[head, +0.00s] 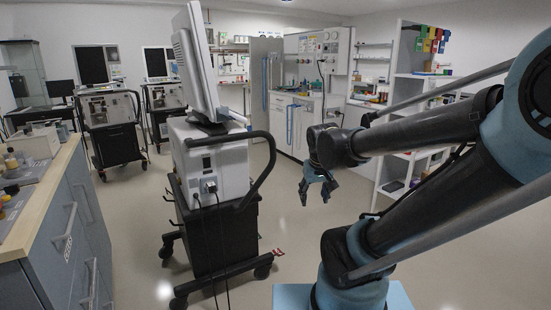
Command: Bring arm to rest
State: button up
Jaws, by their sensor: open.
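My gripper (316,193) is in the middle of the head view, at the end of my dark arm, which reaches in from the right. Its fingers are spread and point down, with nothing between them. It hangs in the air over the open floor. It appears to the right of a ventilator cart (219,165) with a monitor on top, and apart from it in the picture. The arm is bent, with its elbow at the right edge of the view.
The cart's black push handle (262,170) sticks out toward my gripper's side. A counter (58,200) with bottles stands at the left. More ventilator carts (112,125) stand at the back left. White shelves (405,100) are behind my arm. The pale floor (290,235) between is free.

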jog(key=s+d+f+g, duration=0.1)
jog(key=s+d+f, duration=0.1)
jog(key=s, duration=0.3)
jog(key=s+d+f+m+g, duration=0.1)
jog(key=s+d+f, duration=0.1)
jog(key=s+d, duration=0.2)
jog(key=shift+s+f+m, duration=0.25)
jog(key=shift+s+m, duration=0.05)
jog(key=shift+s, duration=0.9)
